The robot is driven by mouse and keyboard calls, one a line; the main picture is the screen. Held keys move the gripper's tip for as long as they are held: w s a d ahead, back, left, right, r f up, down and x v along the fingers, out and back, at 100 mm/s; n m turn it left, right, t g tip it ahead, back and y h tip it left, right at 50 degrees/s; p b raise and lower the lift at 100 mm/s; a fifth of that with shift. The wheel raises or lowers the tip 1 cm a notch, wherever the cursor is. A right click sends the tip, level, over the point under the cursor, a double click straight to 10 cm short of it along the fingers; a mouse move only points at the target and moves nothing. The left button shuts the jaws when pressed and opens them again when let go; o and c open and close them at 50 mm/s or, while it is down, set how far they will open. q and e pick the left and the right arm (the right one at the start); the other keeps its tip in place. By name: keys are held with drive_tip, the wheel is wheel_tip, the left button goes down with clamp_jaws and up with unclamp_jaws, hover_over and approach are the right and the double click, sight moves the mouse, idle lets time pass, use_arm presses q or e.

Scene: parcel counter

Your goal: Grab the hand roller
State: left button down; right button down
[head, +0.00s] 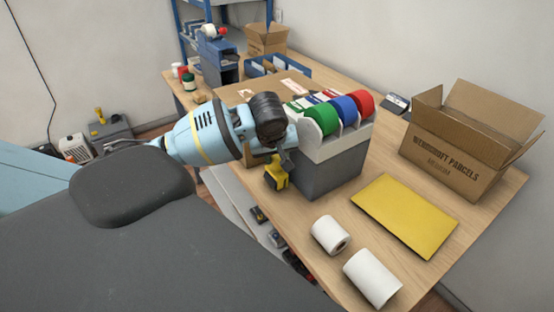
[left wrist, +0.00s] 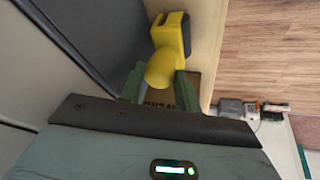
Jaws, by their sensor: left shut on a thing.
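The hand roller (head: 276,178) is yellow with a dark part, at the front left of the tape dispenser in the head view. In the left wrist view the hand roller (left wrist: 171,45) shows as a yellow rounded handle with a dark-faced block at its far end. My left gripper (head: 273,157) is shut on its handle. The two greenish fingers of my left gripper (left wrist: 160,86) stand on either side of the handle. In the head view the roller hangs below the gripper by the counter edge; whether it touches the counter is unclear. My right gripper is not in view.
A grey dispenser (head: 330,170) with green, blue and red tape rolls stands close to the roller. A yellow envelope (head: 405,215), white paper rolls (head: 372,278) and an open carton (head: 455,150) lie to the right on the wooden counter (head: 300,212). Shelves stand below the counter's left edge.

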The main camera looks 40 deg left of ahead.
use_arm(q)
drive_tip(key=shift+r, duration=0.45)
wheel_tip(320, 180, up, 2)
drive_tip(key=shift+r, duration=0.1)
drive_tip(key=s+a, duration=0.7)
drive_tip(key=s, duration=0.3)
drive_tip(key=shift+s+a+r, duration=0.35)
drive_tip(key=shift+a+r, duration=0.05)
drive_tip(key=shift+r, duration=0.05)
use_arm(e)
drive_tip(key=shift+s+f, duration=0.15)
use_arm(q)
drive_tip(key=shift+s+d, duration=0.1)
drive_tip(key=shift+s, duration=0.05)
drive_tip(key=shift+s+a+r+b, duration=0.15)
drive_tip(key=shift+s+a+b, duration=0.5)
drive_tip(key=shift+s, duration=0.4)
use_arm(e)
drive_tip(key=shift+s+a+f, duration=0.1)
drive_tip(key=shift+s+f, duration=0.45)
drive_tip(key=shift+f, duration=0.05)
use_arm(q)
drive_tip(key=shift+a, duration=0.1)
